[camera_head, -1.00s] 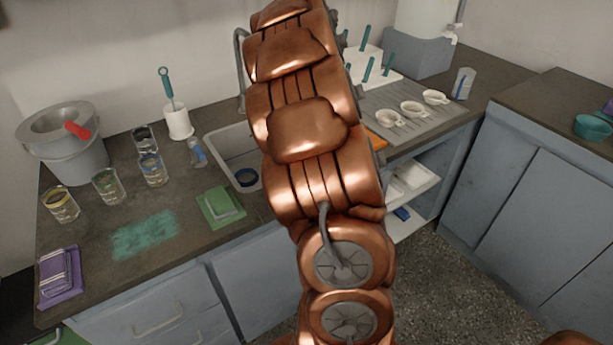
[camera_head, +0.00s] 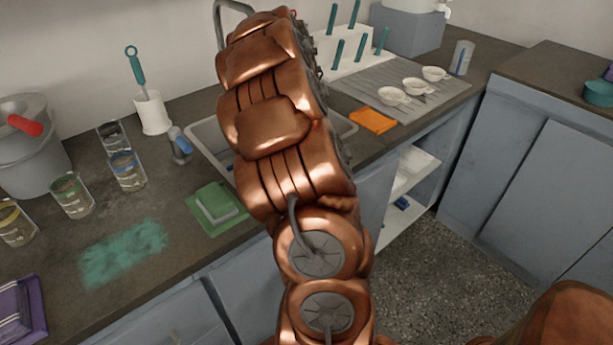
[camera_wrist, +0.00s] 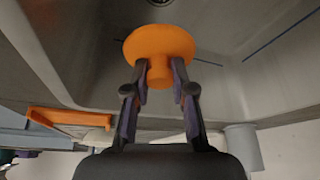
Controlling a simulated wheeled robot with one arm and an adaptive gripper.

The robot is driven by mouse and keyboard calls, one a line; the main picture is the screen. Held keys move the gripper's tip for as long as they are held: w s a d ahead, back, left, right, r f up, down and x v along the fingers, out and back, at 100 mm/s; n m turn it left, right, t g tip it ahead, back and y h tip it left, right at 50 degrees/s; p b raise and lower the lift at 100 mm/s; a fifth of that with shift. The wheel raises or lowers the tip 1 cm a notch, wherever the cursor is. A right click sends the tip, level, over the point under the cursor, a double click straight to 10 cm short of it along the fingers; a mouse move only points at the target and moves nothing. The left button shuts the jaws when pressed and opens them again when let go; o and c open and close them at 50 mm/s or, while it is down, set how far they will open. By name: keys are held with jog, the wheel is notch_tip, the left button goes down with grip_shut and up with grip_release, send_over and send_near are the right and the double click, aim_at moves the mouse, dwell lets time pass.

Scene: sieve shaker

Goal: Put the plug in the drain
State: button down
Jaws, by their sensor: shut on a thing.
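The orange plug (camera_wrist: 158,42) has a wide round disc and a narrower stem. My gripper (camera_wrist: 160,78) is shut on the stem, with the disc pointing away from the fingers. The plug is over the grey metal sink (camera_wrist: 235,75) in the wrist view. The dark drain (camera_wrist: 158,2) is partly visible at the top edge of that view, beyond the plug and apart from it in the picture. In the head view my arm covers much of the sink (camera_head: 203,140) and hides the gripper, plug and drain.
A faucet (camera_head: 219,22) stands behind the sink. Several beakers, a bottle (camera_head: 180,147) and a bucket (camera_head: 30,160) stand on the left.

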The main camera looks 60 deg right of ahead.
jog(key=shift+w+f, duration=0.2)
jog(key=shift+f, duration=0.95)
notch_tip(320, 180, down, 9)
jog(key=shift+f+b, duration=0.1)
jog(key=shift+b, duration=0.35)
jog(key=c, duration=1)
grip_release()
jog(key=v, duration=1.2)
jog(key=shift+p, duration=0.35)
